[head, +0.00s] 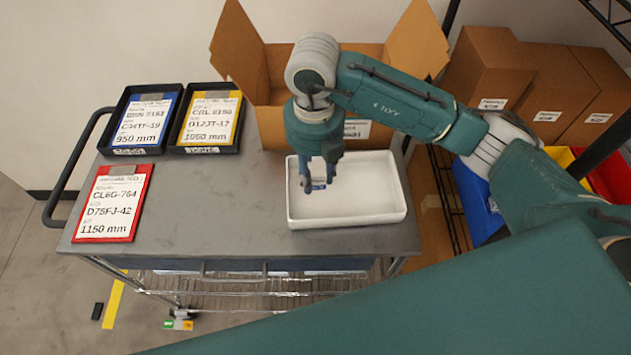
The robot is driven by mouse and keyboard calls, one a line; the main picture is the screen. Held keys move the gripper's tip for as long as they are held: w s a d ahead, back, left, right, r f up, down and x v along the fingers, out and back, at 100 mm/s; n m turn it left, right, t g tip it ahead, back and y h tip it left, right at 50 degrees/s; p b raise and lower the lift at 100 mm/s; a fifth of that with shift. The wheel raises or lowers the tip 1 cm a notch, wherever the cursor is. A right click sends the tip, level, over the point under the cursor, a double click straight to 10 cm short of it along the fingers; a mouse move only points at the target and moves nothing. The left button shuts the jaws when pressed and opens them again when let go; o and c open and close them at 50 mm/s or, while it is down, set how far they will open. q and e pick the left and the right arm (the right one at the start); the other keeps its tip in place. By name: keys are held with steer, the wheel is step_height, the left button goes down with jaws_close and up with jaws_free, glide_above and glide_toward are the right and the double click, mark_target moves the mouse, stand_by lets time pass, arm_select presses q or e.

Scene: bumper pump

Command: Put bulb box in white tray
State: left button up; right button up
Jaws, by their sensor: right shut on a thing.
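The white tray (365,213) stands on the right part of the grey cart top. My right gripper (317,186) points down over the left part of the tray. I cannot tell whether the box touches the tray floor. The rest of the tray looks empty. My left gripper is not in view.
Two black trays with a blue card (146,120) and a yellow card (208,118) stand at the cart's back left. A red card (110,203) lies in front. The cart top (220,210) is clear in the middle.

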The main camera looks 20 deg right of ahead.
mark_target(315, 195)
steer(key=shift+f, duration=0.85)
step_height(315, 195, down, 2)
steer(key=shift+f+p, duration=0.2)
steer(key=shift+p, duration=0.25)
steer(key=shift+f, duration=0.45)
steer(key=o, duration=1.1)
steer(key=shift+r, duration=0.1)
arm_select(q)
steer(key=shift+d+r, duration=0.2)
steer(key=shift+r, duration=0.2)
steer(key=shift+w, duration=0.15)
arm_select(e)
steer(key=shift+r, duration=0.1)
